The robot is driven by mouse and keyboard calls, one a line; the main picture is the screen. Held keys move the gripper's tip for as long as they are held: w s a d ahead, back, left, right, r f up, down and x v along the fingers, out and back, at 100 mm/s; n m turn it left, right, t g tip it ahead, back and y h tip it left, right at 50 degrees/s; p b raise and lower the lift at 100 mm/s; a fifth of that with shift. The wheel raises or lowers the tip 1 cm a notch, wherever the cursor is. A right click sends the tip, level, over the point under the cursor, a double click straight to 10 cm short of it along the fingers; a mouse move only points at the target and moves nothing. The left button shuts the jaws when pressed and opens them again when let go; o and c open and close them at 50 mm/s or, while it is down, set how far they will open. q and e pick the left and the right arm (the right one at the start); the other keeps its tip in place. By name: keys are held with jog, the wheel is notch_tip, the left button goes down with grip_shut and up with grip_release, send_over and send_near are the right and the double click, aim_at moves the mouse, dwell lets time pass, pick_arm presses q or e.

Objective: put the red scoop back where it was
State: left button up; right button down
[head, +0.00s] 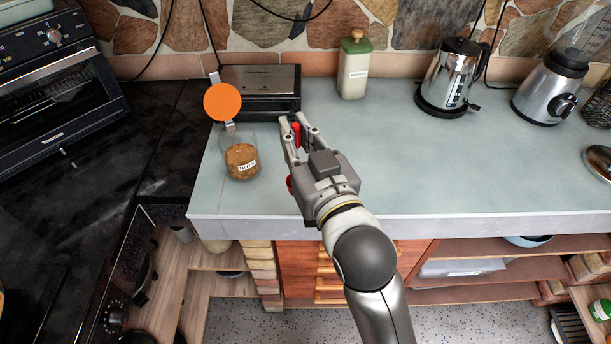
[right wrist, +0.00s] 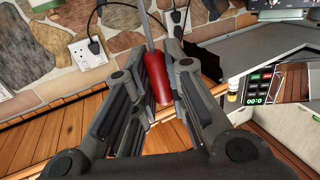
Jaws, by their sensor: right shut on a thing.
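My right gripper (head: 299,124) is over the counter, shut on the red handle of the scoop (head: 297,133). In the right wrist view the red handle (right wrist: 156,77) is between the fingers, with a thin grey shaft running up out of the frame; the scoop's far end is not visible there. A bit of red also shows beside the gripper's body in the head view; I cannot tell what it belongs to. To the left of the gripper stands a glass jar (head: 242,163) of brown nuts with a label, its orange lid (head: 222,101) raised. My left gripper is not in view.
A dark box-shaped appliance (head: 262,88) stands just behind the gripper. A green-lidded canister (head: 354,65), a kettle (head: 452,80) and a blender (head: 552,88) stand along the back. The pale counter (head: 450,155) is clear right of the gripper. A toaster oven (head: 60,80) is at left.

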jog(key=shift+w+a+r, duration=0.15)
jog(key=shift+w+a, duration=0.05)
jog(key=shift+a, duration=0.05)
jog(key=w+d+f+p, duration=0.2)
jog(key=w+f+p, duration=0.2)
jog(key=w+f, duration=0.8)
jog(key=shift+w+f, duration=0.4)
jog(key=shift+w, duration=0.3)
jog(key=shift+f, duration=0.2)
jog(key=c, duration=1.5)
grip_release()
jog(key=shift+o, duration=0.2)
